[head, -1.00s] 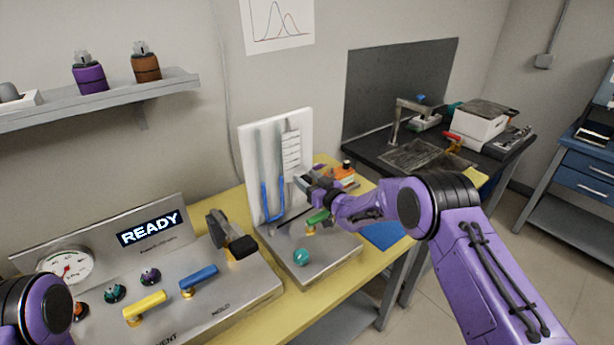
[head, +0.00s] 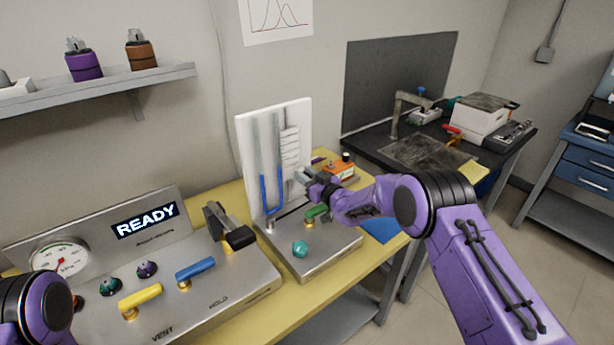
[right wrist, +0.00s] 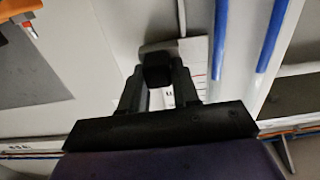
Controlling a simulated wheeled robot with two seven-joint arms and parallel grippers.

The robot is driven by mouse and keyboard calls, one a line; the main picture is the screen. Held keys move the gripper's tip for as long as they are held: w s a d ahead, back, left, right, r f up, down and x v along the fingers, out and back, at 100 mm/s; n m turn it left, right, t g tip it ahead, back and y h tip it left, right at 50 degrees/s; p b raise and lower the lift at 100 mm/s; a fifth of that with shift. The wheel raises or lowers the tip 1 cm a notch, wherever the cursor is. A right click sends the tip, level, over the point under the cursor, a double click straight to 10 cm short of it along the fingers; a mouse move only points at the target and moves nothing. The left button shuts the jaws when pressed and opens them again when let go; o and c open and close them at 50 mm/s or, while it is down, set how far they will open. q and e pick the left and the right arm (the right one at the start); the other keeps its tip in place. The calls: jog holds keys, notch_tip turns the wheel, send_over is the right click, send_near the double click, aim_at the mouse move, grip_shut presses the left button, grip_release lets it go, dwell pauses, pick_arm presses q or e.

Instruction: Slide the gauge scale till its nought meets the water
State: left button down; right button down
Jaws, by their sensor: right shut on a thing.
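The gauge is an upright white board (head: 246,150) with a U-shaped tube on it. Blue water (head: 263,192) fills the lower tube, standing at nearly the same height in both legs; it also shows in the right wrist view (right wrist: 268,38). The white ticked scale (head: 290,148) is beside the tube's right leg, its lower end hidden by my gripper. My right gripper (head: 306,178) is at the scale's lower end. In the right wrist view its fingers (right wrist: 157,85) are shut on a dark knob (right wrist: 157,68) before the scale. I cannot read the nought. My left gripper is out of view.
Below the gauge are a green lever (head: 317,211) and a teal knob (head: 300,249) on the metal base (head: 335,252). An orange device (head: 342,170) stands behind my right gripper. A panel reading READY (head: 147,220), with blue and yellow levers, is to the left.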

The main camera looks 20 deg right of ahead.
jog(key=shift+r, duration=0.3)
jog(key=c, duration=1)
grip_release()
jog(key=shift+a, duration=0.1)
jog(key=shift+o, duration=0.4)
jog(key=shift+w+a+f, duration=0.1)
jog(key=shift+w+f, duration=0.05)
jog(key=shift+w, duration=0.1)
jog(key=shift+s+d, duration=0.15)
jog(key=shift+d, duration=0.05)
jog(key=b+v, duration=0.2)
jog(key=v, duration=0.8)
jog(key=shift+b, duration=0.35)
jog(key=shift+s+a, duration=0.1)
